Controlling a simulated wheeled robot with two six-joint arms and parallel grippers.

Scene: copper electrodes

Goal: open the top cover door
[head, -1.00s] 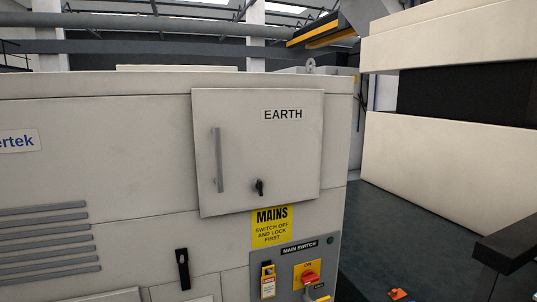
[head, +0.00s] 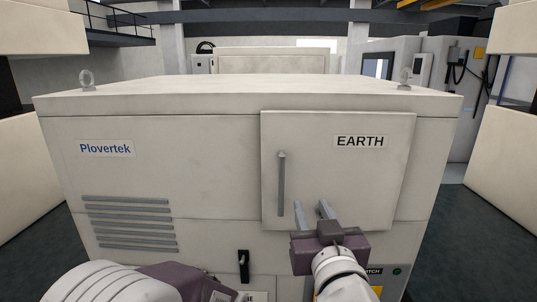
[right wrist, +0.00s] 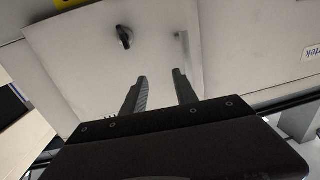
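The cover door (head: 385,185), labelled EARTH, is a pale square panel lying flat on the cabinet front and looks shut. A grey vertical bar handle (head: 281,185) is near its left edge. A small black latch knob (right wrist: 124,37) shows on the door in the right wrist view, where the handle (right wrist: 182,46) also appears; the head view hides the knob behind my gripper. My right gripper (head: 312,213) is in front of the door's lower part, fingers apart and empty, right of the handle. My left gripper's purple body (head: 178,280) is at the bottom edge; its fingers are not visible.
The door is on a pale cabinet (head: 180,190) with a Plovertek label and vent slats (head: 128,222). A black latch (head: 243,264) is below the door. Lifting eyes (head: 87,80) stand on the cabinet top. Dark floor (head: 35,255) is open on both sides.

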